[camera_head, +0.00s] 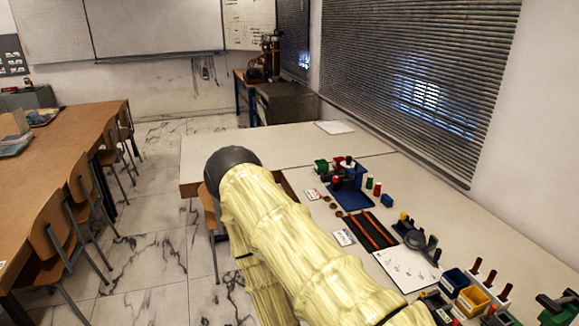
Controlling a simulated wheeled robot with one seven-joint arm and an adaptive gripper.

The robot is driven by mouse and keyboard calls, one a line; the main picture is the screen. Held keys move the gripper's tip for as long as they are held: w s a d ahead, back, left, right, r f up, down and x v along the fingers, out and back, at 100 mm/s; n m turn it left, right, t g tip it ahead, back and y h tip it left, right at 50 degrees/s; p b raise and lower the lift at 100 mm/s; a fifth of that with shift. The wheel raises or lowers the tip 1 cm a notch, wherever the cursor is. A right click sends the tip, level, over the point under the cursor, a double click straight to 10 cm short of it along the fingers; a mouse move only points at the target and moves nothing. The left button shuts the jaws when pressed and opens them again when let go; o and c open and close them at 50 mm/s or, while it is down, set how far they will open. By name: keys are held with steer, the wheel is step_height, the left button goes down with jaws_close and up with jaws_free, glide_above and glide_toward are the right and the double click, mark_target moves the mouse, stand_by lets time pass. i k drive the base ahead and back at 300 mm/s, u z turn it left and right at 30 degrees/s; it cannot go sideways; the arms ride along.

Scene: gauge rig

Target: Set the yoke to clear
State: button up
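A small blue rig (348,181) with dark and red parts stands on the white workbench (462,222), right of the picture's middle. A grey curved device (420,240) sits nearer on the same bench. I cannot tell which part is the yoke or how it is set; the parts are too small. My arm, in a pale yellow sleeve, crosses the lower middle and hides part of the bench's near side. My gripper is not in view.
A black mat with red-orange strips (369,231), a white sheet (407,268), and blue (455,280) and yellow (473,300) bins lie along the bench. Red-topped pegs stand by the bins. The bench's far part is mostly clear. A slatted blind covers the right wall.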

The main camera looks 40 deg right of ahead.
mark_target(356, 169)
steer(key=u, duration=0.55)
steer(key=i, duration=1.3)
steer(key=z, duration=2.6)
